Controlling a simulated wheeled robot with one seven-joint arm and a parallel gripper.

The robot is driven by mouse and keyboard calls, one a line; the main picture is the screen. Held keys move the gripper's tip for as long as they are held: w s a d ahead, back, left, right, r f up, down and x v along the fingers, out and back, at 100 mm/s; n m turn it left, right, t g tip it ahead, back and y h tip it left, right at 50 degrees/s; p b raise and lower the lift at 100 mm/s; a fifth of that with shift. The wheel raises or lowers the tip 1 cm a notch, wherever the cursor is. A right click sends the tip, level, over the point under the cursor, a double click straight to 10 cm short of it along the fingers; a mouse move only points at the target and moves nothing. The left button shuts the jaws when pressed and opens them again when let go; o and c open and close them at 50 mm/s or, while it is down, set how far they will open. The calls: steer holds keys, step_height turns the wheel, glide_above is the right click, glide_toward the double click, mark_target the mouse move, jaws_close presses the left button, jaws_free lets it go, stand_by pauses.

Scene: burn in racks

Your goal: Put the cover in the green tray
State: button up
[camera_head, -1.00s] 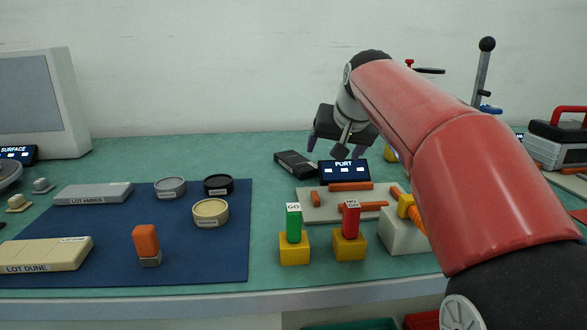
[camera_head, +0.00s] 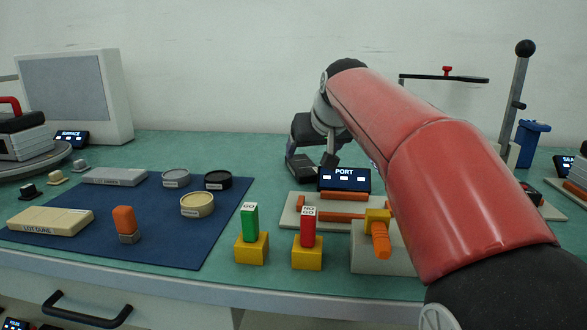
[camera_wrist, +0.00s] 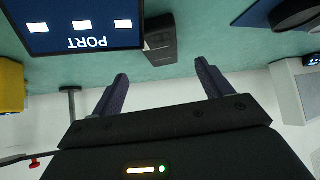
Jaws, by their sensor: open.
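No piece is clearly marked as the cover. A dark labelled box (camera_wrist: 160,40) lies on the bench beside the PORT display (camera_wrist: 80,25). It sits just beyond and between my fingertips in the wrist view, apart from them. In the head view it is partly hidden by my gripper (camera_head: 316,158), which is open and empty behind the PORT display (camera_head: 344,180). My open gripper also shows in the wrist view (camera_wrist: 161,72). The green tray is not in view.
A blue mat (camera_head: 165,235) at left holds round tins, pale boxes and an orange-topped piece. Green (camera_head: 250,222) and red (camera_head: 308,227) gauges stand on yellow blocks in front. A white block with an orange part (camera_head: 378,250) is beside them. A post stands at right.

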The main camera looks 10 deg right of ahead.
mark_target(303, 165)
steer(key=x, duration=0.2)
steer(key=shift+w+a+f, duration=0.15)
steer(key=shift+w+f, duration=0.1)
steer(key=x, duration=0.5)
steer(key=shift+w, duration=0.1)
steer(key=c, duration=1.2)
steer(key=shift+c, duration=0.2)
steer(key=shift+r, duration=0.1)
